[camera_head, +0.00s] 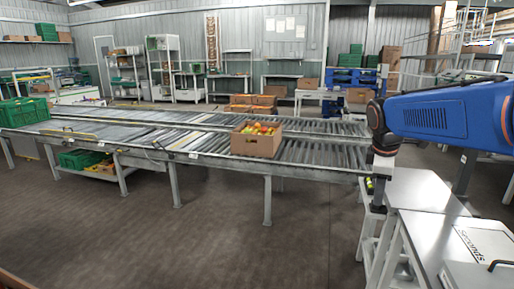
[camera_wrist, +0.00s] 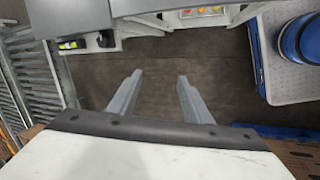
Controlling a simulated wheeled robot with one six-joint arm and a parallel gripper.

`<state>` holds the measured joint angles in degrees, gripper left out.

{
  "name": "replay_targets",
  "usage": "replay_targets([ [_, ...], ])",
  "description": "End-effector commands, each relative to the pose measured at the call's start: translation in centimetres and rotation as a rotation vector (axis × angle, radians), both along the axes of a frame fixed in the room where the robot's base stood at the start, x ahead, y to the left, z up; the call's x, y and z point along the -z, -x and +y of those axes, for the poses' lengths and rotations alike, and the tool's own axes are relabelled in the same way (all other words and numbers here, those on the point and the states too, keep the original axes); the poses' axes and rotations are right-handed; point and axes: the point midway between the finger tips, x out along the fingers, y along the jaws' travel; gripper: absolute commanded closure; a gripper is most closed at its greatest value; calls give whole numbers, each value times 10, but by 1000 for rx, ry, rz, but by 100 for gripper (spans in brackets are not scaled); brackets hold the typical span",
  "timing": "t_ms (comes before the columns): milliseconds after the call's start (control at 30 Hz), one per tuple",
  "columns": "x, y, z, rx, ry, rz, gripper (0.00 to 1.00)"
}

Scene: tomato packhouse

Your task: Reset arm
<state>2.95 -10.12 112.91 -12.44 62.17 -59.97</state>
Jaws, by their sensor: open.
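My blue arm reaches in from the right in the head view, with its wrist pointing down beside the right end of the roller conveyor. My gripper (camera_head: 377,207) hangs there near the light-topped tables; its fingers are small in this view. In the wrist view my gripper (camera_wrist: 160,76) shows two grey fingers spread apart. Nothing is between them except the dark floor far below.
A cardboard box (camera_head: 255,145) of red and yellow produce stands on the roller conveyor (camera_head: 110,138). A green crate (camera_head: 24,112) sits at its left end. Light-topped tables (camera_head: 425,190) stand close at right. Brown floor (camera_head: 190,245) in front is clear.

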Motion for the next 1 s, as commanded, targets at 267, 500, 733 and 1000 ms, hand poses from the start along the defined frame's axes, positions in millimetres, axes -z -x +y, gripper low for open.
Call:
replay_targets([
  [267, 13, 90, 26, 280, -145, -102, 55],
  [500, 38, 162, 45, 526, -283, -171, 55],
  [733, 72, 225, 61, 762, -417, -221, 55],
  [1000, 103, 267, 72, 943, -522, -246, 55],
])
